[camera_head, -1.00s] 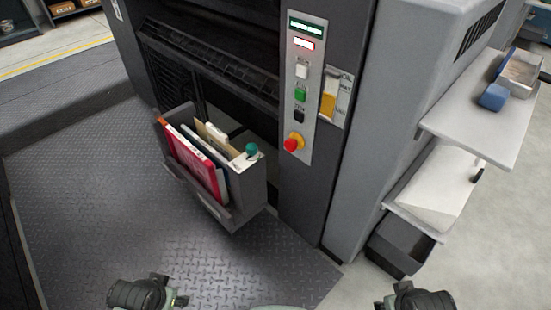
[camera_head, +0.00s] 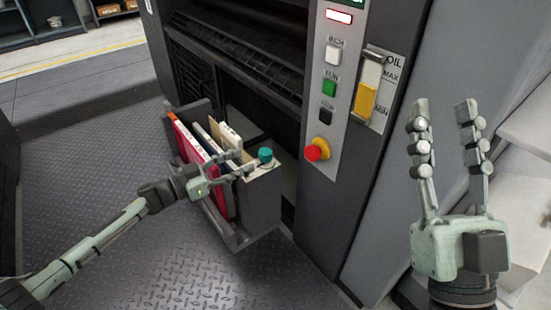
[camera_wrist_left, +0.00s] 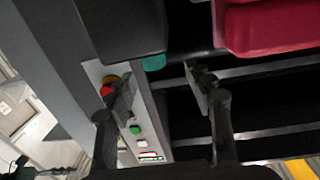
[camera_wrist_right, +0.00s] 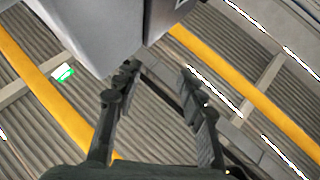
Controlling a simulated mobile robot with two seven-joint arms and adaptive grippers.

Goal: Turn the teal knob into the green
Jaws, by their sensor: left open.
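The teal knob (camera_head: 265,155) stands on top of the right end of a dark bin on the machine's front. No green zone can be made out around it. My left gripper (camera_head: 242,163) is just left of the knob, over the bin's folders, its fingers apart and empty. In the left wrist view the knob (camera_wrist_left: 153,62) shows beyond and between the open fingers, partly hidden by a dark block; I cannot tell whether they touch it. My right gripper (camera_head: 443,110) is raised at the right, pointing up, open and empty.
The bin (camera_head: 262,205) holds red and pale folders (camera_head: 190,140). The machine's panel carries a green button (camera_head: 330,89), a red stop knob (camera_head: 317,149) and an oil gauge (camera_head: 370,85). A pale shelf (camera_head: 525,125) is at the right. The tread-plate floor (camera_head: 100,180) is clear.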

